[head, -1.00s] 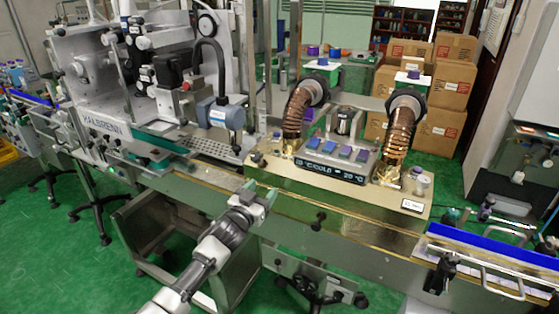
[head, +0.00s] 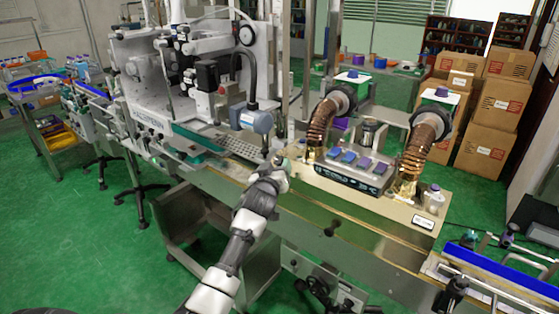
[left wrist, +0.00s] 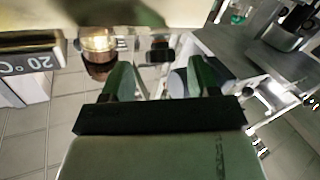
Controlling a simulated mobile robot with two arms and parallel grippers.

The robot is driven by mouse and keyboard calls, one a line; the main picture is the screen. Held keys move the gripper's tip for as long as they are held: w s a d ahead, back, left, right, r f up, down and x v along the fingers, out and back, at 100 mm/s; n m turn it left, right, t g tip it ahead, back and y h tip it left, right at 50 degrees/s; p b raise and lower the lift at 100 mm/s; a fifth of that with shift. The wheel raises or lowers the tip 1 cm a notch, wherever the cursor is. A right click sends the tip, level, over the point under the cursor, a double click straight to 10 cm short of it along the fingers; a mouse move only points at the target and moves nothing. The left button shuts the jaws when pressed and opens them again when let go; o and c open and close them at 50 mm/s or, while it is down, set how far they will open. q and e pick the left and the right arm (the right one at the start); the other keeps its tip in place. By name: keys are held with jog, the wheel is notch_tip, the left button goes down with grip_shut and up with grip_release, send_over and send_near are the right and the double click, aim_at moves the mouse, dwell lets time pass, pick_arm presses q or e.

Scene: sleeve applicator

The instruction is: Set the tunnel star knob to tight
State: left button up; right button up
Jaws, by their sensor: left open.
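The tunnel (head: 385,208) is a brass-coloured box across the conveyor with two copper ducts and a display. A black knob (head: 330,229) sticks out low on its front side; I cannot make out whether it is the star knob or how it is set. My left gripper (head: 280,160) is at the tunnel's left end, near its top edge. In the left wrist view its two green-tipped fingers (left wrist: 163,78) are apart with nothing held between them. A small dark part (left wrist: 160,52) shows beyond the fingers, too blurred to name. My right gripper is not in view.
The labelling machine (head: 150,110) with a blue-grey motor (head: 250,120) stands left of the tunnel, close to my gripper. A dark handwheel (head: 318,285) sits under the conveyor. Cartons (head: 490,110) are stacked behind. Green floor is free at front left.

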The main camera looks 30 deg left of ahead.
aim_at(278, 163)
pick_arm(q)
jog(key=shift+x, duration=1.6)
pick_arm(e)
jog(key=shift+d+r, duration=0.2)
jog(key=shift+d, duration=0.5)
pick_arm(q)
jog(key=shift+c, duration=0.2)
jog(key=c, duration=0.9)
jog(key=shift+a, duration=0.1)
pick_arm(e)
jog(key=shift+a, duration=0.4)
